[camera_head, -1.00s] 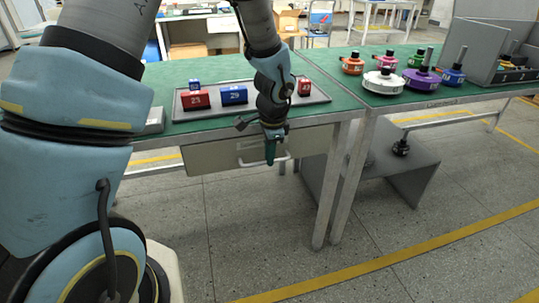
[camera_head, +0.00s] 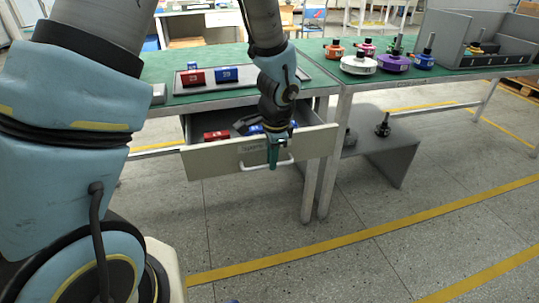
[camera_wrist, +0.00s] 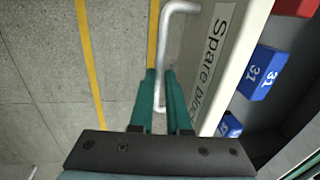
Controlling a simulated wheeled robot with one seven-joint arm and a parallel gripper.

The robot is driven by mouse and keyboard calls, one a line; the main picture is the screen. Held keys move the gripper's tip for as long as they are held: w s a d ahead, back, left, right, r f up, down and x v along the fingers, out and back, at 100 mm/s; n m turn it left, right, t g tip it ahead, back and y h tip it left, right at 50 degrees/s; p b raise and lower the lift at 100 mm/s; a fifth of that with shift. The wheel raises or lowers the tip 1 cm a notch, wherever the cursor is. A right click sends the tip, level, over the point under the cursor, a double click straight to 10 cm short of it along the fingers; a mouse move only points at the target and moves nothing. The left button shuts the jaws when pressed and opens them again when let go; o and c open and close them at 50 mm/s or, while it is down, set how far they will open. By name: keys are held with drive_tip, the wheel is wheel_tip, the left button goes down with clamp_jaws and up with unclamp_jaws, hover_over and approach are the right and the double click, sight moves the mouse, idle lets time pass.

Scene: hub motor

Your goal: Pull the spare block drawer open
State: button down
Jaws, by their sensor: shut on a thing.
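The spare block drawer (camera_head: 225,155) hangs open under the green table, its front panel out past the table edge. Its label, partly readable, and its bar handle (camera_wrist: 165,45) show in the wrist view. My gripper (camera_head: 273,157) is at the drawer front, with its green fingers shut on the handle; the fingers also show in the wrist view (camera_wrist: 160,95). Inside the drawer are a red block (camera_head: 216,135) and blue blocks, one marked 31 (camera_wrist: 259,73). My arm hides part of the drawer's inside.
On the green table (camera_head: 225,54), a tray (camera_head: 184,91) holds red and blue blocks. A second table at right carries several coloured hub parts (camera_head: 395,62) and a grey bin (camera_head: 448,38). A grey low stand (camera_head: 395,155) is under it. The floor in front is clear.

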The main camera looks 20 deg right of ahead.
drive_tip(key=shift+s+a+b, duration=0.15)
drive_tip(key=shift+s+b, duration=0.05)
drive_tip(key=shift+s, duration=0.8)
drive_tip(key=shift+s+a+b, duration=0.1)
drive_tip(key=shift+s+b, duration=0.1)
drive_tip(key=shift+s, duration=0.75)
drive_tip(key=c, duration=0.9)
unclamp_jaws()
drive_tip(key=shift+r, duration=0.15)
drive_tip(key=r, duration=0.3)
drive_tip(key=s+r+p, duration=0.1)
drive_tip(key=r, duration=0.3)
drive_tip(key=s+r, duration=0.1)
drive_tip(key=r, duration=0.2)
drive_tip(key=shift+a+r, duration=0.1)
drive_tip(key=shift+r, duration=0.05)
